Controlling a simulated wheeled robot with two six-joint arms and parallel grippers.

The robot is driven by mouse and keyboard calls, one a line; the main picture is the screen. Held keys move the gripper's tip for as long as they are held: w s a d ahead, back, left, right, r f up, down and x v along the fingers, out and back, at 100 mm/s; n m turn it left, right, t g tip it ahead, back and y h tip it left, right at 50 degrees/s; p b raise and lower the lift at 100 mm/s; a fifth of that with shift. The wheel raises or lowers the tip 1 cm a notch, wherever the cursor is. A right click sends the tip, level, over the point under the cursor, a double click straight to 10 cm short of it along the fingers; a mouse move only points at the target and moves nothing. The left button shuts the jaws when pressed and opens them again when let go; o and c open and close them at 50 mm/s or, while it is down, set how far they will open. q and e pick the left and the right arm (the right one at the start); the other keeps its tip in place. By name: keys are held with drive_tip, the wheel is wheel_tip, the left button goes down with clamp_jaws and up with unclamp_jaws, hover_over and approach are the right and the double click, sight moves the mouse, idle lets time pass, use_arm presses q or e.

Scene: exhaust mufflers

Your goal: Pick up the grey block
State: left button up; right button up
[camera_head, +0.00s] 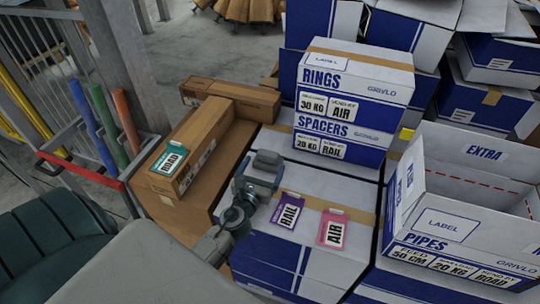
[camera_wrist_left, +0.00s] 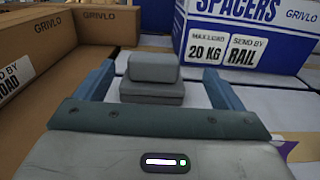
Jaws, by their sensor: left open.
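The grey block (camera_head: 268,158) sits on top of a white and blue box (camera_head: 315,180), in front of the boxes marked RINGS and SPACERS. In the left wrist view the block (camera_wrist_left: 152,92) shows a wide lower part with a narrower part on top. My left gripper (camera_head: 258,178) is open, with its blue fingers (camera_wrist_left: 156,84) seen left and right of the block. A gap shows between the block and each finger. Whether the block is fully between the fingertips I cannot tell. My right gripper is not in view.
The SPACERS box (camera_head: 340,139) stands close behind the block. Brown cartons, one with a ROAD tag (camera_head: 170,158), are to the left. A purple RAIL tag (camera_head: 289,211) and a pink AIR tag (camera_head: 333,229) lie on the box top. An open PIPES box (camera_head: 450,225) is right.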

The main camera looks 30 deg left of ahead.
sight(270, 150)
use_arm(q)
drive_tip(key=shift+x, duration=1.15)
drive_tip(key=shift+w+a, duration=0.2)
drive_tip(key=shift+w, duration=0.5)
drive_tip(key=x, duration=0.4)
drive_tip(key=shift+w+a+f+p, duration=0.15)
drive_tip(key=shift+w+a+p, duration=0.15)
drive_tip(key=shift+a, duration=0.1)
drive_tip(key=c, duration=1.1)
drive_tip(key=shift+r, duration=0.25)
